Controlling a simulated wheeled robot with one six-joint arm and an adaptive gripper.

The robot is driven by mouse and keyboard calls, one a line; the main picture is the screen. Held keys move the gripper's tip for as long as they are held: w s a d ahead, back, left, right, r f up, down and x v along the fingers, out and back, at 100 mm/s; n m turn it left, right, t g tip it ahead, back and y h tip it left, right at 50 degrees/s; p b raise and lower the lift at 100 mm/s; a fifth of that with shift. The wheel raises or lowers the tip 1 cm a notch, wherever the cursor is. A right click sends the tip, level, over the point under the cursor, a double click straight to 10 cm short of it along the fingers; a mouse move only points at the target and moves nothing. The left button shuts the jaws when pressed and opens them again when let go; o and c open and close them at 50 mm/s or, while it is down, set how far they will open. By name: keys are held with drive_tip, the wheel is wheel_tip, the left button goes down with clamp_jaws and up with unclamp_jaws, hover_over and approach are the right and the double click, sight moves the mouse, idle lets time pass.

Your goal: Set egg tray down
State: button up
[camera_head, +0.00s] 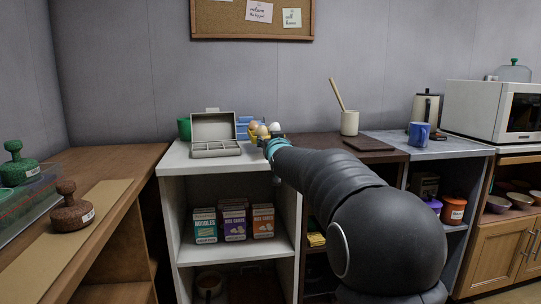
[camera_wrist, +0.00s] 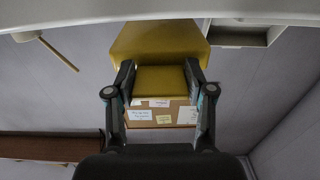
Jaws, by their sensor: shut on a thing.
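The yellow egg tray (camera_wrist: 160,42) fills the upper middle of the wrist view. My gripper (camera_wrist: 160,78) is shut on it, with one finger at each side. In the head view the tray (camera_head: 254,139) shows only as a bit of yellow under several white and brown eggs (camera_head: 262,130). My gripper (camera_head: 272,147) hides most of it. The tray is over the back right of the white shelf unit's top (camera_head: 178,158). I cannot tell whether it touches that top.
A grey open-lidded compartment box (camera_head: 215,150) stands left of the tray, with a green container (camera_head: 184,128) behind it. A blue object (camera_head: 242,127) is close behind the tray. A crock (camera_head: 349,123) with a wooden utensil stands to the right. The white top's front left is clear.

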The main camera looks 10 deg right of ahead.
drive_tip(key=shift+f, duration=1.95)
drive_tip(key=o, duration=1.2)
drive_tip(key=shift+f, duration=0.1)
drive_tip(key=s+b, duration=0.2)
drive_tip(key=s, duration=1)
